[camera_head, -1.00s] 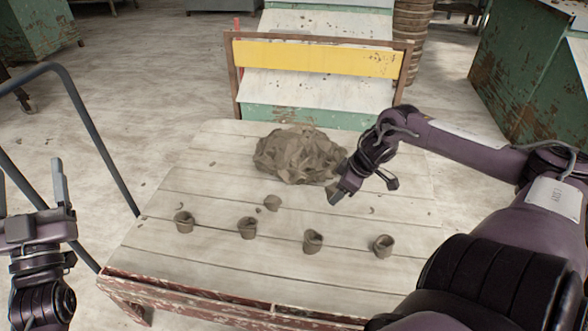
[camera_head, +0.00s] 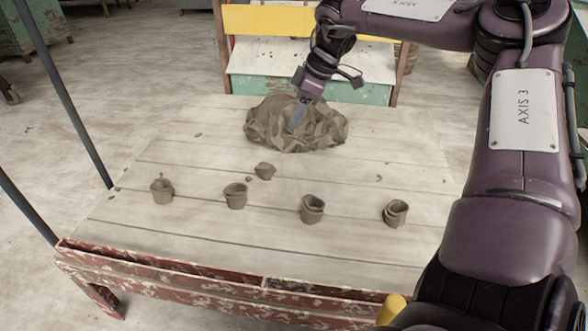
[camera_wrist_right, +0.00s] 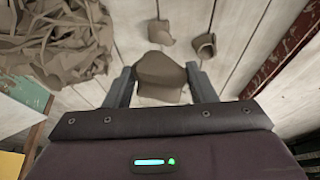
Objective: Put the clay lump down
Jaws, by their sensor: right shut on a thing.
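My right gripper (camera_head: 298,116) shows in the head view in front of the crumpled clay heap (camera_head: 300,140) at the far side of the table. In the right wrist view its two fingers (camera_wrist_right: 157,88) are closed on the sides of a brown-grey clay lump (camera_wrist_right: 160,72). In the head view I cannot make out the held lump against the heap. The heap also shows at the upper left of the right wrist view (camera_wrist_right: 60,45). I cannot tell how high the lump is above the table. My left gripper is out of view.
Several small clay cups, such as the right one (camera_head: 395,213), stand in a row across the pale plank table (camera_head: 190,245). A small clay piece (camera_head: 265,171) lies behind them. A yellow-railed bench (camera_head: 268,20) stands behind the table. The table's front strip is clear.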

